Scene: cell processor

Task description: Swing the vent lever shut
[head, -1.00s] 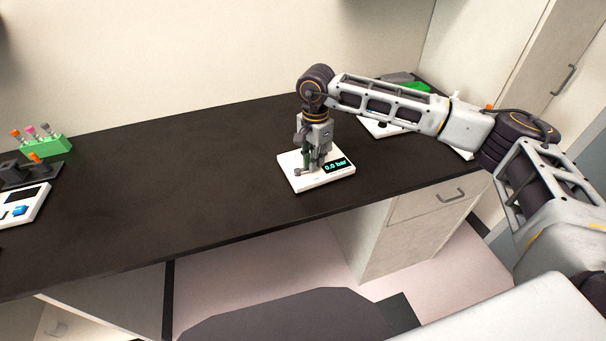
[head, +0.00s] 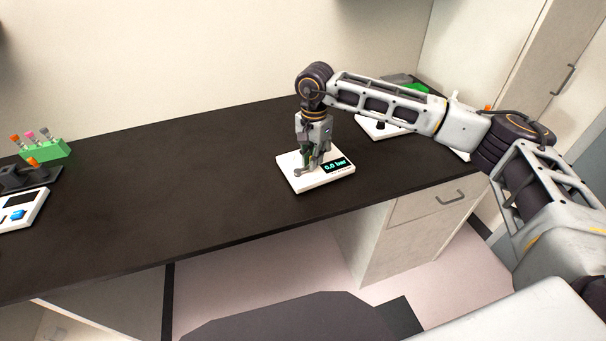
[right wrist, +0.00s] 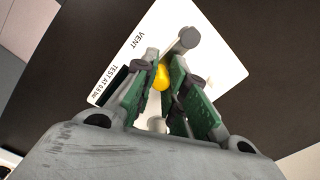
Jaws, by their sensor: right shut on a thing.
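The white vent panel (head: 293,181) lies on the dark bench with a lit display (head: 336,165) reading 0.0 bar. In the right wrist view the panel (right wrist: 158,27) carries the printed word VENT. The vent lever shows there as a grey rod end (right wrist: 188,40) with a yellow part (right wrist: 161,77) beside it. My right gripper (head: 308,170) points down over the panel. In the wrist view its green-padded fingers (right wrist: 164,88) are shut on the lever around the yellow part. Much of the lever is hidden by the fingers. My left gripper is not in view.
A green rack (head: 46,151) with several tubes stands at the far left, near a white device (head: 22,212). Another white device (head: 378,132) sits behind my right arm. The middle of the bench (head: 190,170) is clear. The front edge is close to the panel.

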